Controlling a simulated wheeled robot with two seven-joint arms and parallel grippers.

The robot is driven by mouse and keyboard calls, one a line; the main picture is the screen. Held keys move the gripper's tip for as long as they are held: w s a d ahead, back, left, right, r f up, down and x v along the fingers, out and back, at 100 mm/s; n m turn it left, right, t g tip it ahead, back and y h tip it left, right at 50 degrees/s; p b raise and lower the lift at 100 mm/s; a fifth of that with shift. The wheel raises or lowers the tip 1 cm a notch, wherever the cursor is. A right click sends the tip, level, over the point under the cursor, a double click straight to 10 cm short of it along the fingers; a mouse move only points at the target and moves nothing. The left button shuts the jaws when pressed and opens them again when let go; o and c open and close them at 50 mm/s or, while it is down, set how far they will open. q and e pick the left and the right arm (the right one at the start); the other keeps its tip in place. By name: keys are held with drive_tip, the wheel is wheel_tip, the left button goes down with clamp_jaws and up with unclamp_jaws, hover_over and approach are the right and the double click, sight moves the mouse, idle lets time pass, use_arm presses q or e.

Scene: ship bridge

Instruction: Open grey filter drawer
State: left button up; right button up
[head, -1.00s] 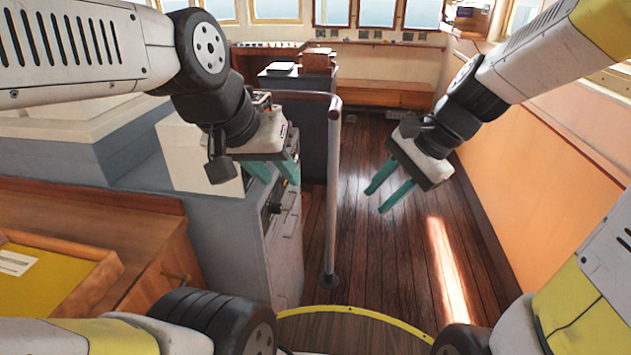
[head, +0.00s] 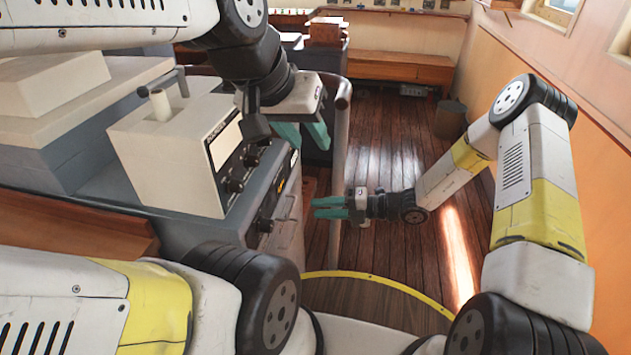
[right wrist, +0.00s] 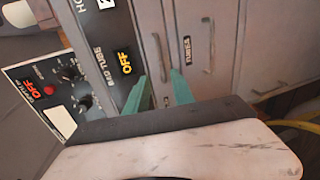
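A grey cabinet with drawers stands left of centre in the head view; a drawer front (head: 288,238) shows on its right side. The right wrist view shows grey drawer fronts (right wrist: 223,35) sideways, with thin handles and a "TUBES" label; I cannot read a filter label. My right gripper (head: 318,208) points left at the drawer side, open. In the right wrist view its teal fingers (right wrist: 163,90) are apart, with a drawer handle (right wrist: 160,58) ahead between them; contact cannot be told. My left gripper (head: 303,136) is open and empty above the cabinet's far end.
A cream instrument box (head: 165,150) with knobs stands on the cabinet. A vertical handrail (head: 338,150) rises beside the cabinet, close to my right gripper. The wooden floor (head: 395,150) is clear. A dark bin (head: 450,118) stands by the orange right wall.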

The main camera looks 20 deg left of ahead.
drive_tip(key=x, duration=0.8)
drive_tip(key=shift+w+f+m, duration=0.2)
drive_tip(key=shift+m, duration=0.1)
drive_tip(key=shift+c, duration=0.4)
clamp_jaws()
idle(0.8)
